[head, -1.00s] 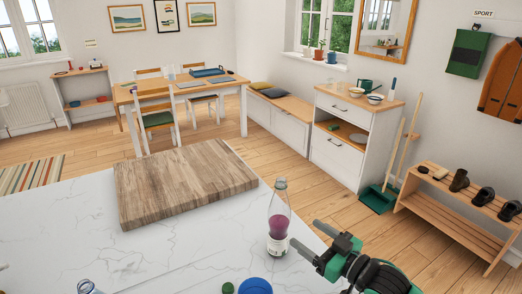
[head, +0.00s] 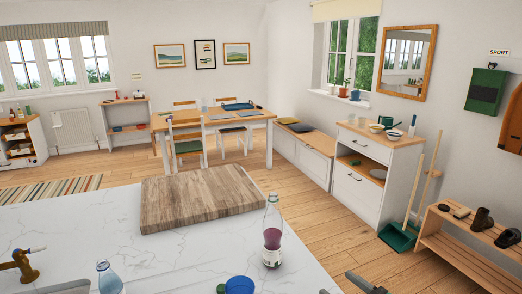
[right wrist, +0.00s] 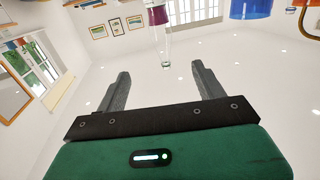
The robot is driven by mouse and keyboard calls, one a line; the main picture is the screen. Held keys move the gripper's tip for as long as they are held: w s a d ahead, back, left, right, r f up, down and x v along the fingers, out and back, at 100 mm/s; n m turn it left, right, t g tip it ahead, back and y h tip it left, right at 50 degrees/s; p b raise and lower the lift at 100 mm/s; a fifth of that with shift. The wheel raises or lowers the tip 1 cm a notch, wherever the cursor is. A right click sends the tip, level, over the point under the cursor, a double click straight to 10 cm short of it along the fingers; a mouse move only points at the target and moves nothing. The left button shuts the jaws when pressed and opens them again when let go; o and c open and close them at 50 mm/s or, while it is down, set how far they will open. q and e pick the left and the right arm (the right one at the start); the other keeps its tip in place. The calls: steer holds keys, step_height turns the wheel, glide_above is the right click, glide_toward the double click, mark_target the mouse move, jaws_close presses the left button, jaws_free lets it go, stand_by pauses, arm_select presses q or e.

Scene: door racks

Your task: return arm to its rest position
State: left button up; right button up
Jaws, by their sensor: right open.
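My right gripper (head: 345,287) shows only as two grey fingertips at the bottom edge of the head view, right of the counter's front corner. In the right wrist view my right gripper (right wrist: 161,80) is open, with nothing between its two grey fingers. My left gripper is not in view. A bottle with purple liquid (head: 272,238) stands upright on the marble counter (head: 200,260), left of and beyond the right gripper and apart from it. The bottle (right wrist: 160,30) also shows at the top of the right wrist view.
A wooden board (head: 200,197) lies on the counter. A blue cup (head: 239,285), a clear bottle (head: 109,278) and a brass tap (head: 20,265) are near its front. A shoe rack (head: 465,254) stands at the right. Wooden floor (head: 335,243) beyond the counter is open.

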steer(key=s+f+m+g+h, duration=0.2)
steer(key=s+f+g+h, duration=0.3)
steer(key=s+f, duration=0.6)
steer(key=s+d+f+m+g+h, duration=0.1)
steer(key=s+d+f+g+h, duration=0.15)
steer(key=s+f, duration=0.35)
steer(key=s+d+f+m+g+h, duration=0.15)
steer(key=s+f+g, duration=0.25)
steer(key=s, duration=0.4)
step_height(320, 180, down, 32)
steer(key=s+r, duration=0.1)
steer(key=s, duration=0.1)
steer(key=s+d+f+g, duration=0.2)
steer(key=s+d+f, duration=0.1)
steer(key=s+f, duration=1.5)
steer(key=shift+f+h, duration=0.25)
steer(key=shift+h, duration=0.15)
